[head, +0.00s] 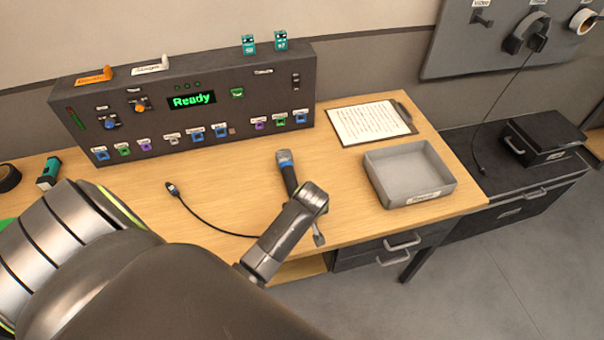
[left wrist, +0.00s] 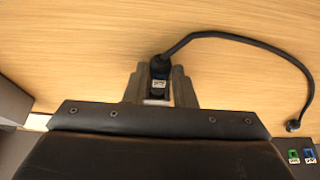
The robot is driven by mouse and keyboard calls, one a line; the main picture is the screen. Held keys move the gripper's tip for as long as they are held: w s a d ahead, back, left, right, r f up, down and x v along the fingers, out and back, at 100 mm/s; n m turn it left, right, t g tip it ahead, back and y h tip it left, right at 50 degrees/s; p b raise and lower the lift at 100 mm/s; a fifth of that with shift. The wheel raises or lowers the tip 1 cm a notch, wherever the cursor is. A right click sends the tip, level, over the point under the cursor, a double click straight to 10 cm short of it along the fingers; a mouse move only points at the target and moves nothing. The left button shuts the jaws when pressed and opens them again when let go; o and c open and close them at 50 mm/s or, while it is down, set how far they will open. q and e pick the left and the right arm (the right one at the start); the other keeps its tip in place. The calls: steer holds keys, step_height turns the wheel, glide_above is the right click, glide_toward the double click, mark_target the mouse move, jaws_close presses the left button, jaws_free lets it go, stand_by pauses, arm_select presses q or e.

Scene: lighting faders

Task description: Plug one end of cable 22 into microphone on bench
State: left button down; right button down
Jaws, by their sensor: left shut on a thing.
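My left gripper (left wrist: 158,98) is shut on a dark cable plug (left wrist: 159,78) with a small pale label that I cannot read clearly. The black cable (left wrist: 235,37) leaves the plug and curves across the bench to its free end (left wrist: 293,125). In the head view that free end (head: 172,188) lies on the bench in front of the console. The microphone (head: 287,172), dark with a grey head and blue band, is on the bench just beyond my arm. Its near end is hidden. My right gripper is not in view.
The console (head: 190,110) with a "Ready" display and coloured ports stands at the back. A clipboard (head: 370,123) and an empty grey tray (head: 410,173) are at the right. A teal-and-black item (head: 48,172) and a tape roll (head: 9,178) are at the left. Bare bench surrounds the microphone.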

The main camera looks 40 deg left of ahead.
arm_select(q)
steer(key=shift+w+a+p, duration=0.45)
steer(key=shift+a+p, duration=0.1)
stand_by(1.1)
stand_by(0.4)
steer(key=c, duration=1.1)
jaws_free()
steer(key=shift+b+v, duration=0.45)
steer(key=shift+v, duration=8.25)
steer(key=shift+s, duration=0.1)
